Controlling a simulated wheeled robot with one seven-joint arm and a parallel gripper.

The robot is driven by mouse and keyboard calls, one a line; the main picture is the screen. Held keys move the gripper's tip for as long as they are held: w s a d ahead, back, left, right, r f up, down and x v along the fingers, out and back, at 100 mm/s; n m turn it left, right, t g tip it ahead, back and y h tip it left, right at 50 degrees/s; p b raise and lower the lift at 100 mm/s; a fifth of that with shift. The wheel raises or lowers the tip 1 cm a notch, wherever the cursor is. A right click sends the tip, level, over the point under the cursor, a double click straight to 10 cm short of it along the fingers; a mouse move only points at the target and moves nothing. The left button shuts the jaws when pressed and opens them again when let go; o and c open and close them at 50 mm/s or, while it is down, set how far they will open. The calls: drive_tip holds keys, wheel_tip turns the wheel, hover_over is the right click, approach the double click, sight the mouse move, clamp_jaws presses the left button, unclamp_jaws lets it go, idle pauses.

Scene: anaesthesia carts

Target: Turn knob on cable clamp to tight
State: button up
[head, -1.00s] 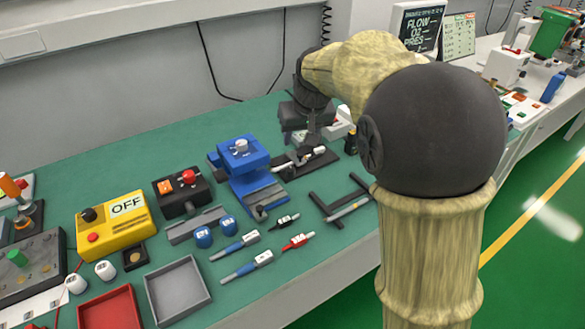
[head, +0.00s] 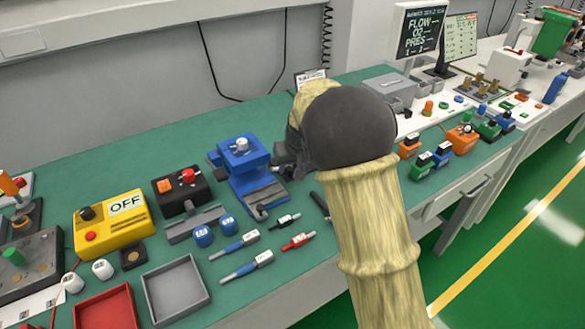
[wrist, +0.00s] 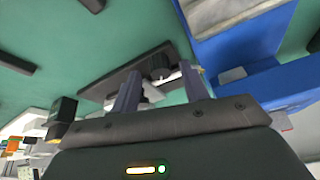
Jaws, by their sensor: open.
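In the wrist view a dark flat plate (wrist: 108,88) with a black knob-like part (wrist: 158,66) and pale pieces lies on the green bench; it appears to be the cable clamp. My gripper (wrist: 160,84) is open, with its two grey fingers on either side of the knob-like part in the picture. I cannot tell whether they touch it or which way the knob points. In the head view my arm hides the clamp and my fingertips.
A blue device (head: 240,160) with a pale knob stands close beside the clamp; its blue body (wrist: 270,85) fills the wrist view's right. Pens (head: 298,240), blue cylinders (head: 202,236) and a grey tray (head: 176,291) lie toward the front.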

drive_tip(key=shift+w+f, duration=0.2)
drive_tip(key=shift+f, duration=0.3)
drive_tip(key=shift+c, duration=0.3)
drive_tip(key=c, duration=0.9)
drive_tip(key=shift+a+r+m+h+p, duration=0.25)
drive_tip(key=shift+m+p, duration=0.25)
drive_tip(key=shift+p, duration=0.5)
drive_tip(key=m+p, duration=0.1)
drive_tip(key=p, duration=0.2)
drive_tip(key=shift+s+m+h, duration=0.1)
drive_tip(key=shift+m+h, duration=0.25)
drive_tip(key=shift+m, duration=0.05)
drive_tip(key=shift+f+m+h+p, duration=0.1)
drive_tip(key=shift+m+h+p, duration=0.2)
drive_tip(key=shift+m+p, duration=0.65)
drive_tip(key=shift+f, duration=0.1)
